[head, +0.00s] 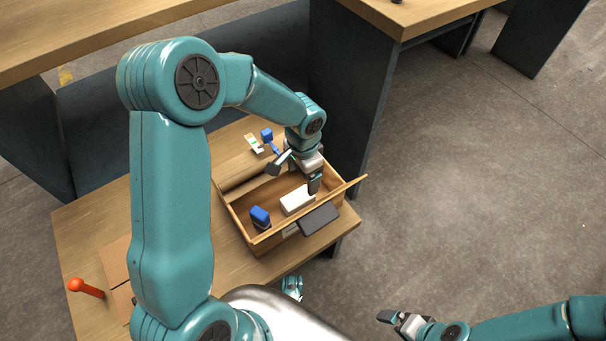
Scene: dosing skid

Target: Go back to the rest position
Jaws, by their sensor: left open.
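My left gripper (293,180) is open over an open wooden box (240,220) on the wooden table. Its two fingers are spread apart with nothing between them, and they point down towards the inside of the box. A white block (297,200) lies in the box below the gripper. A blue object (260,217) is in the box's near left corner. My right gripper (400,321) is at the bottom right, over the floor and away from the table. It looks empty, but its jaw opening is unclear. My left arm hides part of the table.
A dark flat piece (318,219) is at the box's near right side. A blue item (267,135) and a small white-green item (254,144) lie behind the box. An orange-red handle (85,287) is at the table's left. Dark panels stand behind; floor at right is clear.

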